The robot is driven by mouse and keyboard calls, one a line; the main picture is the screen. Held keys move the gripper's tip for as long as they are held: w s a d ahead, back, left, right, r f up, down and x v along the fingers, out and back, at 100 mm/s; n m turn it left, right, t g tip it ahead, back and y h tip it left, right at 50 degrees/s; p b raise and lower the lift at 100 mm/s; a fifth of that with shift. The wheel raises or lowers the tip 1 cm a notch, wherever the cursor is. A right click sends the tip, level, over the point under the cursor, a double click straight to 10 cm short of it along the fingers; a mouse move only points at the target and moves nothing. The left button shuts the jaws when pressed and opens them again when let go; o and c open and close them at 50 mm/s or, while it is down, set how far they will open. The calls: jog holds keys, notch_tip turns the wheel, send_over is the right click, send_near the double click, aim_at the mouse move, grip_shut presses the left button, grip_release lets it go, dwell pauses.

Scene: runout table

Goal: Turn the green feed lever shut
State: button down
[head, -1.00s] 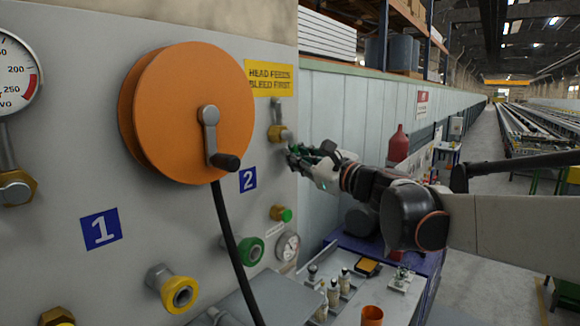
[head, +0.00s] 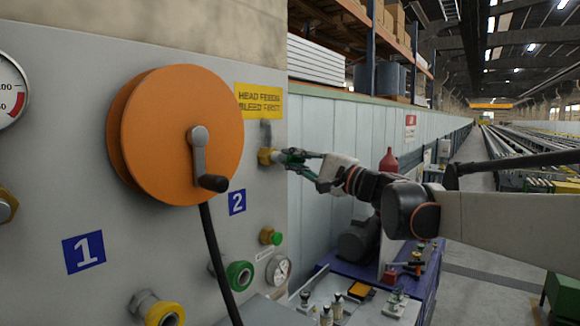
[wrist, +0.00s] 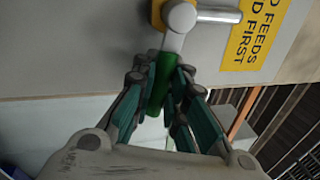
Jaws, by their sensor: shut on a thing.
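The green feed lever (wrist: 157,84) runs down from a round silver hub (wrist: 181,16) in the wrist view. It lies between the fingers of my gripper (wrist: 161,76), which is shut on it. In the head view my gripper (head: 293,158) is at the panel's right edge, beside the brass valve (head: 265,156). There the lever is mostly hidden by the fingers and points sideways to the right. The silver pipe (head: 266,132) rises from the valve, so the lever stands across it. The pipe also shows in the wrist view (wrist: 220,16).
A yellow sign (head: 259,102) is above the valve. An orange reel (head: 180,135) with a crank and black hose stands out to the left. Coloured ports and a gauge (head: 278,270) are below. A blue bench (head: 365,270) with bottles stands under my arm.

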jog(key=shift+r+n+g+y, duration=0.15)
jog(key=shift+r+n, duration=0.1)
jog(key=shift+n, duration=0.4)
jog(key=shift+r+n+g+y, duration=0.15)
jog(key=shift+r+n, duration=0.05)
jog(key=shift+n, duration=0.45)
jog(key=c, duration=1.6)
grip_release()
jog(key=shift+s+d+r, duration=0.1)
jog(key=shift+r, duration=0.05)
jog(key=v, duration=1.2)
